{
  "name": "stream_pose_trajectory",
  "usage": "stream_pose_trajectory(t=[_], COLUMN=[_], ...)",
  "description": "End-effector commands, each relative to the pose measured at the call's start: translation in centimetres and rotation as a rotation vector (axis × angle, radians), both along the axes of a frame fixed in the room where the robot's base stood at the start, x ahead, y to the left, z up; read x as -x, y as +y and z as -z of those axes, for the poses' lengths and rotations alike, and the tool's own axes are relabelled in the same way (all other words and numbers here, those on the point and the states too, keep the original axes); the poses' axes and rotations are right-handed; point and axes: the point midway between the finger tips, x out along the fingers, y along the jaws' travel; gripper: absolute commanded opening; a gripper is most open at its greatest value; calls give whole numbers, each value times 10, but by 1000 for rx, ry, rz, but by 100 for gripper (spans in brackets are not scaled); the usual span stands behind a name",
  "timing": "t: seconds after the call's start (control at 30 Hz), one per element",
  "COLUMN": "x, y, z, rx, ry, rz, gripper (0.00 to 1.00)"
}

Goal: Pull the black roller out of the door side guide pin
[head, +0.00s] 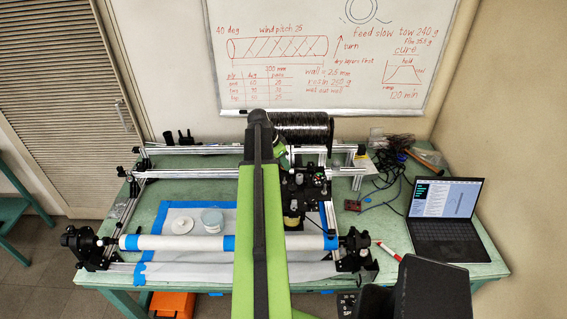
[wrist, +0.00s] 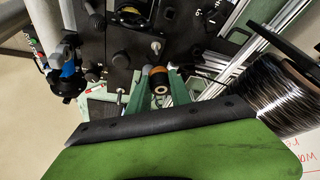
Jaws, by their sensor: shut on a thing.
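In the head view my arm hides the roller, and only a green part of my gripper (head: 282,158) shows beside the carriage (head: 308,190).
A black tow spool (head: 302,128) stands behind the carriage. Metal rails (head: 190,173) run leftward. A white mandrel tube with blue tape (head: 180,242) lies across the front. A laptop (head: 450,220), cables and a red-white marker (head: 388,249) lie at right.

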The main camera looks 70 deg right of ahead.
Motion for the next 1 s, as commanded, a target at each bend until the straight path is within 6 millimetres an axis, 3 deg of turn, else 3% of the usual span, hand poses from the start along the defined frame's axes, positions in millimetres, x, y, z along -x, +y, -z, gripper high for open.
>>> stream_pose_trajectory(t=[0.27, 0.63, 1.0], x=[0, 0, 0], y=[0, 0, 0], z=[-1, -31, -33], rx=[0, 0, 0], ry=[0, 0, 0], rz=[0, 0, 0], gripper=[0, 0, 0])
